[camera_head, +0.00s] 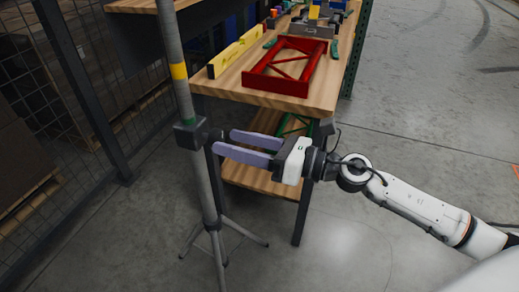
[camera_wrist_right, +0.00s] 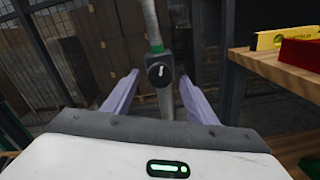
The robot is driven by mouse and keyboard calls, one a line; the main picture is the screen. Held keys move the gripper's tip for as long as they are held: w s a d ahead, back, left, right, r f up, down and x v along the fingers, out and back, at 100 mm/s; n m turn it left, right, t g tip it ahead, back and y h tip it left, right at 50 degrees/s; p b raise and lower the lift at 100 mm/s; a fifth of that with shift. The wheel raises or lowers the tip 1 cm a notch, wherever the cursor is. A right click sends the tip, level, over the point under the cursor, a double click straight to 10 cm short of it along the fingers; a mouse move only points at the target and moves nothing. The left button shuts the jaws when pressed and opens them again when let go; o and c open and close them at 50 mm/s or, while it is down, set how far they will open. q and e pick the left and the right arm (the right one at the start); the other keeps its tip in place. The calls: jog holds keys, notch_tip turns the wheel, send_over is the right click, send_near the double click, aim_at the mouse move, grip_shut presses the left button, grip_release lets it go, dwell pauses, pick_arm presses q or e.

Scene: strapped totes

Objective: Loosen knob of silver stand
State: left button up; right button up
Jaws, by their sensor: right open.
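The silver stand (camera_head: 203,185) is an upright grey pole on tripod legs, with a yellow band (camera_head: 178,71) high on it. A dark collar (camera_head: 190,134) sits on the pole, with a dark knob (camera_head: 217,135) on its right side. My right gripper (camera_head: 224,141) is open, its two lavender fingers pointing left at the knob. In the right wrist view the round knob (camera_wrist_right: 160,72) with a pale mark appears between the tips of the open gripper (camera_wrist_right: 159,80), with a gap on each side. Contact with the fingers is not visible. My left gripper is not in view.
A wooden workbench (camera_head: 220,85) stands behind the gripper, holding a red frame (camera_head: 290,68) and a yellow level (camera_head: 238,51). Its lower shelf (camera_head: 258,178) is below my right gripper. A mesh fence (camera_head: 100,60) is at left. Floor at right is clear.

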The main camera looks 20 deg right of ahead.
pick_arm(q)
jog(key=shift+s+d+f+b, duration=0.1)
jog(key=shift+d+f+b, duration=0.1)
jog(key=shift+b, duration=0.55)
pick_arm(e)
jog(key=v, duration=0.7)
jog(key=shift+s+d, duration=0.25)
